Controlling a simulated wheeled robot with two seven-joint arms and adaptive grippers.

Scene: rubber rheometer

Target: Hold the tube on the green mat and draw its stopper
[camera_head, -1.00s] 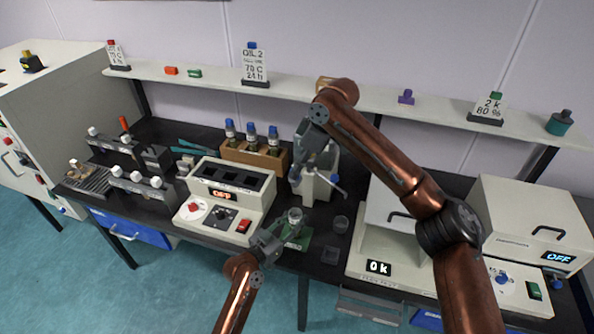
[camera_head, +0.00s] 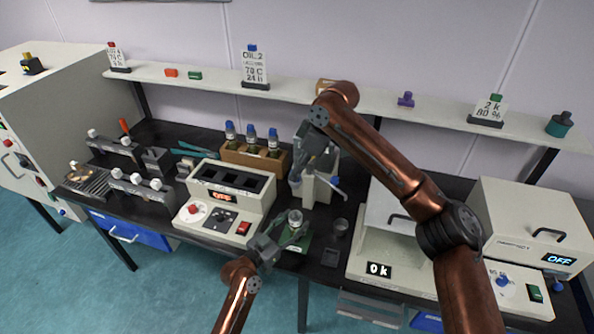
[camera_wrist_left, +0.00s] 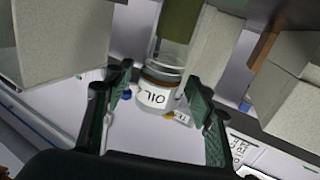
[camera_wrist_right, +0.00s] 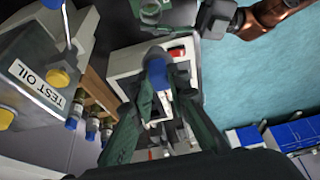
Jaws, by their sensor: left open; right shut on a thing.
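The tube (camera_head: 295,217) is clear glass and stands on the green mat (camera_head: 291,241) at the bench front. In the left wrist view the tube (camera_wrist_left: 160,84) shows a white OIL label and an amber band. My left gripper (camera_wrist_left: 162,88) is open, with its fingers on either side of the tube and gaps visible. My right gripper (camera_wrist_right: 157,85) is shut on a blue stopper (camera_wrist_right: 157,72), raised above and behind the tube in the head view. No blue stopper shows on the tube's top. The right fingers partly hide the held piece.
A heating block (camera_head: 231,200) reading OFF stands left of the mat. The TEST OIL dispenser (camera_wrist_right: 40,75) stands behind it. Blue-capped bottles (camera_head: 251,142) stand in a rack at the back.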

